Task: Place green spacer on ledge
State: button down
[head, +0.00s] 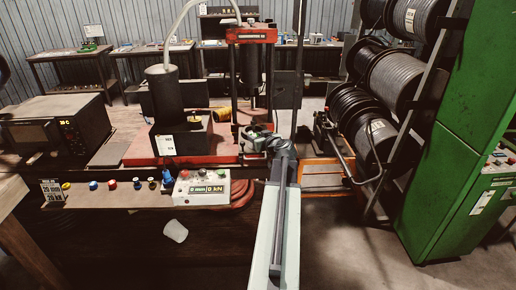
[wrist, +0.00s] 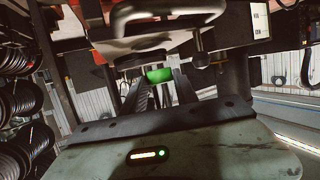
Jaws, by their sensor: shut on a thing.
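A small green spacer (wrist: 159,75) sits between the fingertips of my gripper (wrist: 160,86) in the wrist view, and the gripper is shut on it. In the head view my gripper (head: 257,138) is at the front of the red and black hose crimper (head: 252,85); the spacer is too small to make out there. A narrow brown shelf (head: 120,199) with several small coloured pieces runs along the bench's front left. I cannot tell whether it is the ledge.
Hose reels (head: 395,70) and a green cabinet (head: 465,140) stand at right.

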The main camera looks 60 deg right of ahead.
notch_tip(320, 180, down, 4)
jog(key=shift+r+b, duration=0.25)
jog(key=shift+b, duration=1)
jog(key=shift+r, duration=0.25)
jog(key=shift+f, duration=0.2)
jog(key=c, duration=0.9)
grip_release()
jog(key=shift+c, duration=0.2)
jog(key=shift+r, duration=0.1)
jog(key=shift+s+r+p, duration=0.15)
jog(key=shift+r+p, duration=0.1)
jog(key=shift+p, duration=0.1)
jog(key=p+v, duration=0.3)
jog(key=v, duration=0.8)
jog(key=shift+s, duration=0.25)
jog(key=shift+a, duration=0.1)
